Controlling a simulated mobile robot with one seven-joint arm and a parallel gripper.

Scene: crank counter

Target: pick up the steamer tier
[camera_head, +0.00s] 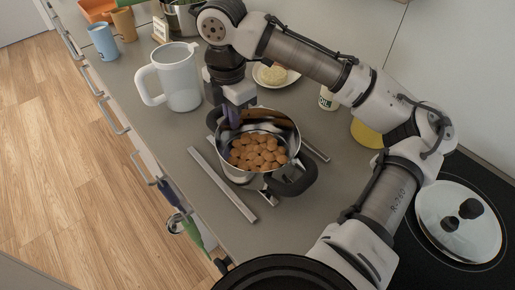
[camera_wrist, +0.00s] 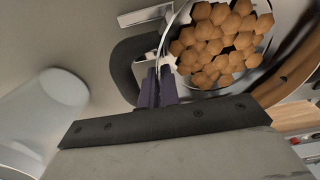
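My gripper (camera_head: 233,122) points down at the vessel's far left rim, by one handle. In the wrist view its purple fingers (camera_wrist: 158,88) are close together with the thin rim between them, one finger inside and one on the handle side. It looks shut on the rim. The fingertips are partly hidden.
Metal bars (camera_head: 223,186) lie beside and under the vessel. A white pitcher (camera_head: 178,78) stands at its upper left. A plate of food (camera_head: 274,75), a small bottle (camera_head: 327,98) and a yellow item (camera_head: 366,134) are behind.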

